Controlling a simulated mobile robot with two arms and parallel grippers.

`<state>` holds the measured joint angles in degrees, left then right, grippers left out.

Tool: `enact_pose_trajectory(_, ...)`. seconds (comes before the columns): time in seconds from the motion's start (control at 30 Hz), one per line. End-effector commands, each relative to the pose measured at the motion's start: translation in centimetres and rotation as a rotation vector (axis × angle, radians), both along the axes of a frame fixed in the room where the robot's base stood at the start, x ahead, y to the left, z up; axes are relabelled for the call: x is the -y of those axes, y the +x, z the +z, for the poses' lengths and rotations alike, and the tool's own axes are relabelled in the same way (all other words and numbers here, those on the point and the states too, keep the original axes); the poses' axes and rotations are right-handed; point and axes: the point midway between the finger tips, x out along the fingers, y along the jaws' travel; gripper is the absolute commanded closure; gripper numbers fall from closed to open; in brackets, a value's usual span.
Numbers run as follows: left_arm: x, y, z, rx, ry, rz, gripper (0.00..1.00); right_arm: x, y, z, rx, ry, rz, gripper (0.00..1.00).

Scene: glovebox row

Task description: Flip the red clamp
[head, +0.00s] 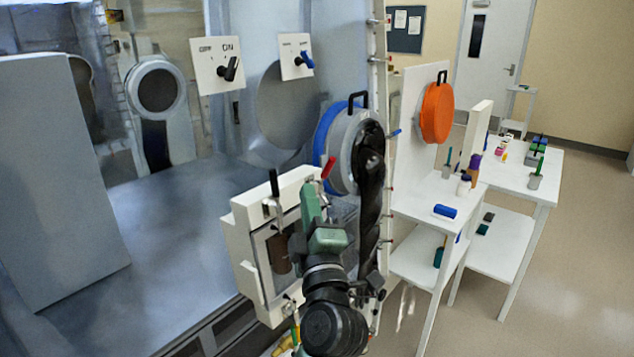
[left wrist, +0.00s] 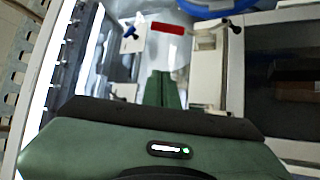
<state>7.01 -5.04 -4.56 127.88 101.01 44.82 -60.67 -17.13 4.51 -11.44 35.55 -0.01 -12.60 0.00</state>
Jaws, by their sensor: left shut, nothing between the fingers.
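The red clamp (head: 328,168) is a short red handle standing tilted at the upper right of a white box frame, beside the round blue-rimmed port. It also shows as a red bar (left wrist: 167,28) at the top of the left wrist view. My green left gripper (head: 311,196) is just below and left of the red clamp in the head view. Its fingers (left wrist: 164,88) are shut and empty, pointing toward the red bar with a visible gap. My right gripper is not in view.
The white box frame (head: 248,222) has a black-handled clamp (head: 274,184) at its upper left. A black glove (head: 369,165) hangs at the blue-rimmed port (head: 322,142), close right of my gripper. White tables with small items (head: 445,211) stand to the right.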

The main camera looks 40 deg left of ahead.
Motion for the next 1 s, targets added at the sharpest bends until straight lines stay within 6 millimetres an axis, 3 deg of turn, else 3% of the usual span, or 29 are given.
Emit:
enact_pose_trajectory(0.4,-5.9,5.7,3.5,0.002,0.002,0.003,1.0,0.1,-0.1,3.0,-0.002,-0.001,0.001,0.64)
enact_pose_trajectory(0.7,-2.9,7.5,1.7,0.001,-0.001,0.001,1.0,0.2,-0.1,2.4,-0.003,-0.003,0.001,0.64)
enact_pose_trajectory(1.0,-2.6,7.7,1.6,0.003,-0.001,0.001,1.0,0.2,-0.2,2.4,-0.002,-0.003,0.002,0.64)
